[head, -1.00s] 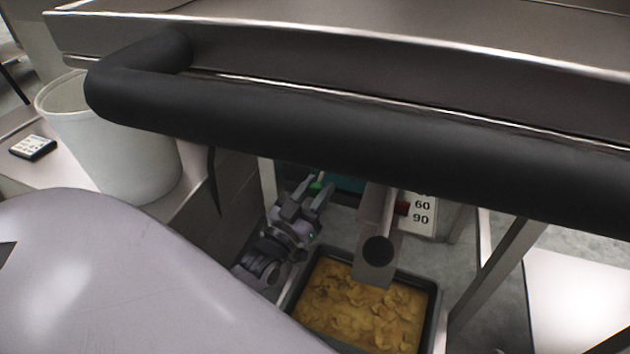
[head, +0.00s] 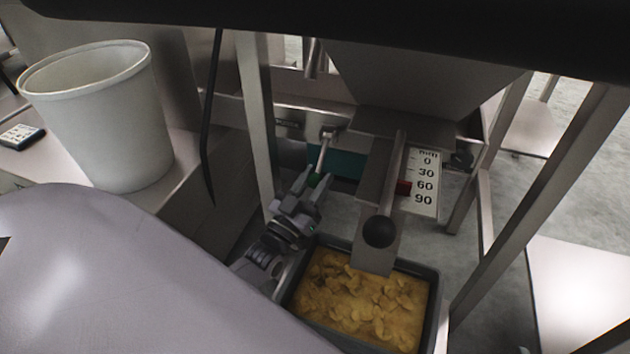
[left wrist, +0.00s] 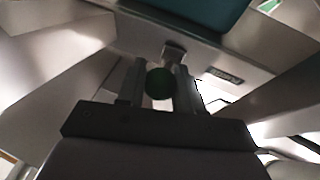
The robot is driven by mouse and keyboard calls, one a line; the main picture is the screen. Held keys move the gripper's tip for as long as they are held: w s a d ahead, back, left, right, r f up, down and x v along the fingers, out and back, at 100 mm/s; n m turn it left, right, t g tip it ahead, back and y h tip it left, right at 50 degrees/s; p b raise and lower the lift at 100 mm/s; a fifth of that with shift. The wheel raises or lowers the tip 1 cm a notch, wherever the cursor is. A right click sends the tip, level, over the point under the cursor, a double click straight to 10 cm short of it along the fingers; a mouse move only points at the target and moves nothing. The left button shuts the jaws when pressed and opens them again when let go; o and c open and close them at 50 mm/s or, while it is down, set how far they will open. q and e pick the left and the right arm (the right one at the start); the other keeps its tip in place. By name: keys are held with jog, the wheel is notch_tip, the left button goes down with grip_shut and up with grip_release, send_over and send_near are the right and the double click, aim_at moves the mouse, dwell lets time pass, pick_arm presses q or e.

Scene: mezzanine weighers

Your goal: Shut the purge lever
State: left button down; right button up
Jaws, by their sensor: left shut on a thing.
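The purge lever appears to be the thin metal lever (head: 323,153) with a green knob, hanging from a bracket beside the teal panel. My left gripper (head: 312,183) is shut on the green knob, seen small between its fingers in the head view. In the left wrist view the dark green knob (left wrist: 160,83) sits between the two fingers (left wrist: 160,88), with the lever's metal end behind it. The lever's shaft slants down toward the gripper. My right gripper is not in view.
A slide gate with a black knob (head: 380,231) and a millimetre scale (head: 424,183) stands close right. Below is a dark tray (head: 432,310) of yellow chips. A frame post (head: 256,120) is left of the gripper. A white bucket (head: 110,125) stands farther left.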

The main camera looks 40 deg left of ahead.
pick_arm(q)
jog(key=shift+f, duration=0.1)
jog(key=c, duration=0.8)
grip_release()
jog(key=shift+o, duration=0.2)
jog(key=shift+s, duration=0.35)
jog(key=p+v, duration=0.1)
jog(key=v, duration=0.5)
jog(key=shift+p, duration=0.4)
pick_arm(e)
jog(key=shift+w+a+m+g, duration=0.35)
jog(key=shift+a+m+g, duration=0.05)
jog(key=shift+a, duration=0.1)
pick_arm(q)
jog(key=shift+s+f, duration=0.1)
jog(key=shift+s, duration=0.05)
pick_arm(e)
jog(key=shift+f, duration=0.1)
